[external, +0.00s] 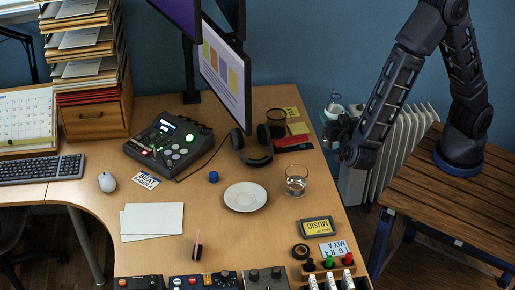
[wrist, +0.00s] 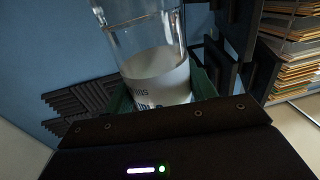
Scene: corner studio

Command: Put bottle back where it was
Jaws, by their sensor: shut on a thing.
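My gripper (external: 335,118) is at the right side of the desk, raised near the radiator. It is shut on a clear bottle (external: 335,101). In the wrist view the bottle (wrist: 150,45) is clear glass or plastic with a pale lower part and dark lettering. It stands between greenish finger pads and looks tilted in that view. The bottle's top is cut off there. The desk (external: 225,125) is light wood. A small blue cap-like thing (external: 213,177) lies on it, left of a white plate (external: 245,207).
A glass of water (external: 296,187) stands at the desk's right edge, near headphones (external: 258,157) and books (external: 292,141). A monitor (external: 225,75) rises at the back. A mixer (external: 163,143) and white paper (external: 152,221) lie left. A radiator (external: 405,135) is behind my arm.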

